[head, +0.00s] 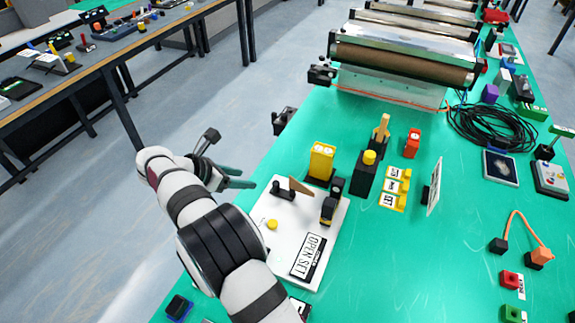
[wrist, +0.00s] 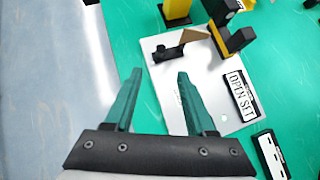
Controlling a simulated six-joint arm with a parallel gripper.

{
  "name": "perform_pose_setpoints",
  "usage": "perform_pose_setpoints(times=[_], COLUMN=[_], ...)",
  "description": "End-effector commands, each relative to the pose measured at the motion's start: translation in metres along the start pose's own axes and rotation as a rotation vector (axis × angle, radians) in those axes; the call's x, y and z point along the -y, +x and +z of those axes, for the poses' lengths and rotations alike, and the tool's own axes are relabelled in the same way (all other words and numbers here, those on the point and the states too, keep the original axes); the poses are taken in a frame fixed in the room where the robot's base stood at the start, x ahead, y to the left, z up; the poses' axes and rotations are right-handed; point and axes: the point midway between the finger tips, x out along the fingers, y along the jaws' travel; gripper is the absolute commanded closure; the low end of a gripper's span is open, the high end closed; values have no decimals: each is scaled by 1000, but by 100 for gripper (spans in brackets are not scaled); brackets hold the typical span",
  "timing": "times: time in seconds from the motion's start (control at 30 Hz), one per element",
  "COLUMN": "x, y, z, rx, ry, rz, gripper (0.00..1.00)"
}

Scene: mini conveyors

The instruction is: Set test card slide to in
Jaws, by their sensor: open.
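A white plate (head: 262,232) with an "OPEN SET" label (head: 308,256) lies on the green mat. On its far part is a small black piece (head: 281,191) with a tan card-like wedge (head: 300,187), which may be the test card slide; no marking confirms this. A black upright block (head: 328,208) stands to its right. In the wrist view the black piece (wrist: 168,54) and tan wedge (wrist: 194,38) lie beyond my fingertips. My gripper (head: 247,178) is open and empty, left of the plate. In the wrist view (wrist: 160,72) its right finger overlaps the plate's left edge.
A yellow block (head: 321,160) stands just behind the plate. A black post with a yellow knob (head: 368,165) and yellow labelled tiles (head: 394,190) are farther right. A roller conveyor (head: 400,60) is at the back. The mat's left edge runs near my gripper, with floor beyond.

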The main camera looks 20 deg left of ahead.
Motion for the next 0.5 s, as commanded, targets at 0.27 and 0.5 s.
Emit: perform_pose_setpoints(times=[0.27,0.5], x=[3,3], y=[76,131], z=[0,0], rx=[-3,-3], ry=[4,8], rz=[-7,-4], gripper=[44,44])
